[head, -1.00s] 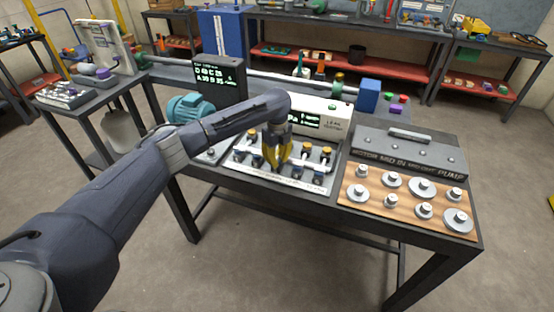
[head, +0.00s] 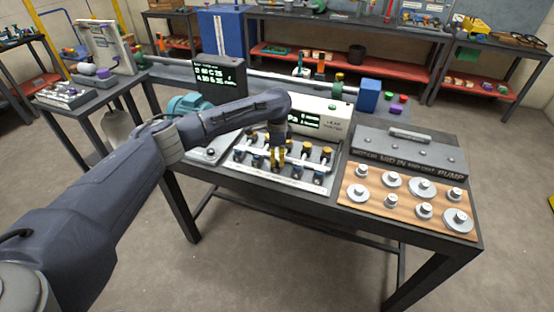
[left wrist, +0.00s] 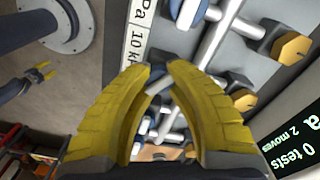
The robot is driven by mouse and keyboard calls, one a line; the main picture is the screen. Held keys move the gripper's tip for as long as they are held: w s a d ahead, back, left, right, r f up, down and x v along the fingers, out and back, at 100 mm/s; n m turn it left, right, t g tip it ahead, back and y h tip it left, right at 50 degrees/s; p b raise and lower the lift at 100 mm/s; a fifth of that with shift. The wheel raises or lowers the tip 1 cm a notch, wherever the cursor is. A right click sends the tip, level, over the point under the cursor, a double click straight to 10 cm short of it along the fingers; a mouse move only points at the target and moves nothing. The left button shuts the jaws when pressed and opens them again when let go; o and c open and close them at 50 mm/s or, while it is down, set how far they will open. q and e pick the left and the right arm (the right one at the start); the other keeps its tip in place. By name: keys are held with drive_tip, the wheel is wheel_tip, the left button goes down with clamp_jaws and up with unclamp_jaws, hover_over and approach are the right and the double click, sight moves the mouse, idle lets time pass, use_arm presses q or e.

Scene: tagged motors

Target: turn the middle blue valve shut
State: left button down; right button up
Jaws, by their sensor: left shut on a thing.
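The valve panel (head: 262,174) lies on the bench, with a row of blue valves along its front and yellow-orange knobs behind. My left gripper (head: 278,158) is at the middle of the blue row, pointing down, and hides most of the middle blue valve. In the left wrist view its yellow fingertips (left wrist: 159,72) are closed together on the handle of the middle blue valve (left wrist: 158,86); the fingers cover much of it, so its angle is unclear. A neighbouring blue valve (left wrist: 190,12) shows beyond. My right gripper (left wrist: 42,72) shows small in the left wrist view, fingers apart and empty.
A white leak tester (head: 322,118) with a lit display stands behind the panel. A dark screen (head: 219,79) and a teal motor (head: 188,106) are to the left. A wooden board (head: 408,203) with several metal discs lies right. Neighbouring valves stand close to my fingers.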

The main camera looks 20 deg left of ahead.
sight(277, 159)
use_arm(q)
drive_tip(key=n, duration=0.6)
drive_tip(key=shift+n, duration=0.4)
idle(0.4)
drive_tip(key=c, duration=1.1)
unclamp_jaws()
wheel_tip(277, 159, up, 12)
